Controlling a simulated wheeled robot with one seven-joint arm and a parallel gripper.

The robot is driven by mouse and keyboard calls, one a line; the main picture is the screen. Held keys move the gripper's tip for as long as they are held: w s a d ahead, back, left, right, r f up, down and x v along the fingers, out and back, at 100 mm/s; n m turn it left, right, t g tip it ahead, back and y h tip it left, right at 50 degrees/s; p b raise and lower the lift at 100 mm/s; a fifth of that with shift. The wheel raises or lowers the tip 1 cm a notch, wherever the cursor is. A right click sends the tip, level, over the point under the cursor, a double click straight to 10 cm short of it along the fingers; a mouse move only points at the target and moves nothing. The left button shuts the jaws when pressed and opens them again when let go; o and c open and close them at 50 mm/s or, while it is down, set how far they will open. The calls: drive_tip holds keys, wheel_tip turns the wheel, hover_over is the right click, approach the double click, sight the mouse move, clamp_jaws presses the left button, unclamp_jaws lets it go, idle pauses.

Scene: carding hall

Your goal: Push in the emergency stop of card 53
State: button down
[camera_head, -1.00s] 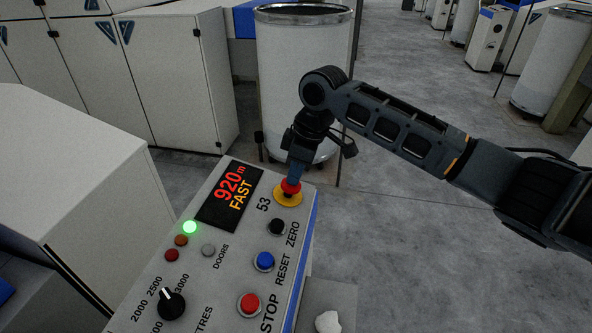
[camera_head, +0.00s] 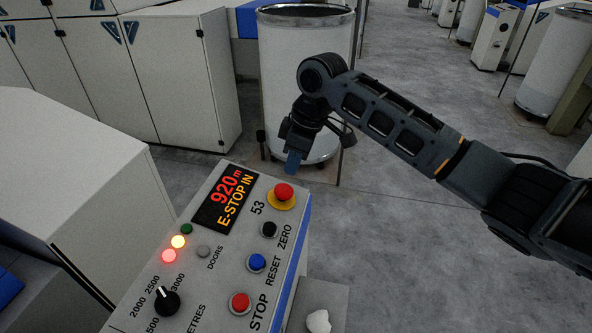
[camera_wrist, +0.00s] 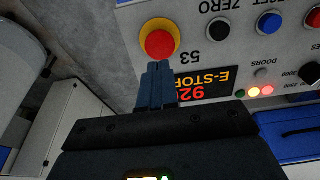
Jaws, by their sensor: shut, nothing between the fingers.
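The control panel (camera_head: 228,255) is marked 53. Its red mushroom emergency stop (camera_head: 284,192) sits on a yellow collar at the top right corner, and it also shows in the wrist view (camera_wrist: 160,43). The panel display (camera_head: 231,203) reads "920 m" and "E-STOP IN". My gripper (camera_head: 292,163) is shut and empty, with its blue fingertips above and behind the emergency stop, apart from it in the head view. In the wrist view the shut fingers (camera_wrist: 156,72) point toward the red button.
Black ZERO (camera_head: 269,230), blue RESET (camera_head: 257,263) and red STOP (camera_head: 240,302) buttons run down the panel's right side. Orange and red lamps glow on its left; the green lamp is dark. A white can (camera_head: 304,80) stands behind.

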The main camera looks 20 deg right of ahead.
drive_tip(key=b+v, duration=0.1)
drive_tip(key=v, duration=0.7)
drive_tip(key=shift+r, duration=0.1)
